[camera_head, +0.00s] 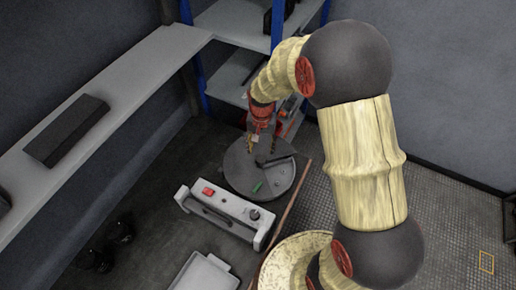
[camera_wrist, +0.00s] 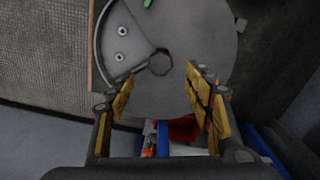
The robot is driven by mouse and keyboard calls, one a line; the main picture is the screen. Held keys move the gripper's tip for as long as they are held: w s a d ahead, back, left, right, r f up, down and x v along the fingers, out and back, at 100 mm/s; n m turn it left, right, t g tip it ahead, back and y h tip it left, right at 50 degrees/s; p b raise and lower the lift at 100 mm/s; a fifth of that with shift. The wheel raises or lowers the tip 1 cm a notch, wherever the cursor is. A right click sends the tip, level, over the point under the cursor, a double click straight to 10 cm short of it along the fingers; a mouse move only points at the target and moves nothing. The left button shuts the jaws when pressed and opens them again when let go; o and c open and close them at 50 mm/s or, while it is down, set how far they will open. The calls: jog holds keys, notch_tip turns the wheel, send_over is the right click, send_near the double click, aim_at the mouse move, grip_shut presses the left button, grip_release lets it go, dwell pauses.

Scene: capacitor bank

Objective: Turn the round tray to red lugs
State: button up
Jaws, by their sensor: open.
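The round grey tray (camera_head: 240,170) lies low at the middle of the head view, and it fills the upper part of the wrist view (camera_wrist: 185,95). One sector of it, edged by a low rim, bears two round metal studs (camera_wrist: 121,43). A dark knob (camera_wrist: 160,63) sits at the tray's centre. A green piece (camera_head: 257,187) lies on the tray. My gripper (camera_wrist: 157,80) is open above the tray, its yellow-padded fingers on either side of the knob in the picture and holding nothing. I cannot tell whether a finger touches the tray. No red lugs are clearly visible on it.
A grey box with a red switch (camera_head: 208,191) and handle stands just in front of the tray. A pale bin (camera_head: 205,273) is nearer. A long bench (camera_head: 120,95) runs along the left. Blue-posted shelves (camera_head: 229,22) stand behind. A red object (camera_wrist: 184,129) shows below the tray.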

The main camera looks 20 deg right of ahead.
aim_at(261, 159)
jog(key=shift+s, duration=0.2)
jog(key=f+b, duration=0.1)
jog(key=f, duration=0.6)
jog(key=shift+w+f+b, duration=0.2)
jog(key=shift+f+b, duration=0.2)
jog(key=shift+c, duration=1.2)
grip_shut()
